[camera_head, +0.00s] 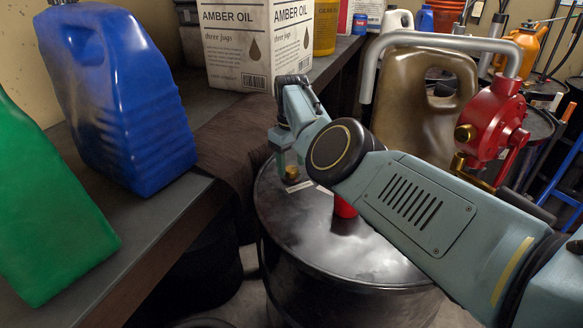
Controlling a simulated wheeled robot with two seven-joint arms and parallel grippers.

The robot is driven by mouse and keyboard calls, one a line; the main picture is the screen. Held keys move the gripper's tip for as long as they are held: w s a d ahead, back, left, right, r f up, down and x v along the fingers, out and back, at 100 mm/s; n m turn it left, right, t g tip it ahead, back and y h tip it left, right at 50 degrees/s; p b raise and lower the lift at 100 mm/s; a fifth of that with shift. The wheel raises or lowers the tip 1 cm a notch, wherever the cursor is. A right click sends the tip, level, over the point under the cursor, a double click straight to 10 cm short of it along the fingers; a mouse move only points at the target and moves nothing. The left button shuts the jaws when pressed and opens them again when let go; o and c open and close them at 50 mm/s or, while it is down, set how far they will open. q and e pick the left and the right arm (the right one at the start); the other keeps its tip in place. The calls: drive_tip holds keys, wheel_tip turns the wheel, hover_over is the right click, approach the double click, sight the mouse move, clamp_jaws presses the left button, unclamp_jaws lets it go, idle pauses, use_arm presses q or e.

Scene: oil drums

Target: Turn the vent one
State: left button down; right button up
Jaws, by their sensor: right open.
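A black oil drum (310,245) stands in the middle, its lid glossy and facing up. A small brass fitting (292,174), which looks like the vent, sits at the lid's far left part. My right arm comes in from the right across the drum. My right gripper (289,158) points down at the brass fitting, with its fingers just at or over it. It is open; the fingers partly hide the fitting, and I cannot tell whether they touch it. A red cap (345,208) on the lid is partly hidden by my right arm. My left gripper is not in view.
A bench (150,240) on the left bears a blue jug (120,100), a green jug (45,210) and an Amber Oil box (235,45). A brown cloth (225,145) hangs over its edge near the drum. A red pump (492,120) and a brown jug (425,95) stand behind my arm.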

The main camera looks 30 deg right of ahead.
drive_tip(key=shift+f, duration=0.55)
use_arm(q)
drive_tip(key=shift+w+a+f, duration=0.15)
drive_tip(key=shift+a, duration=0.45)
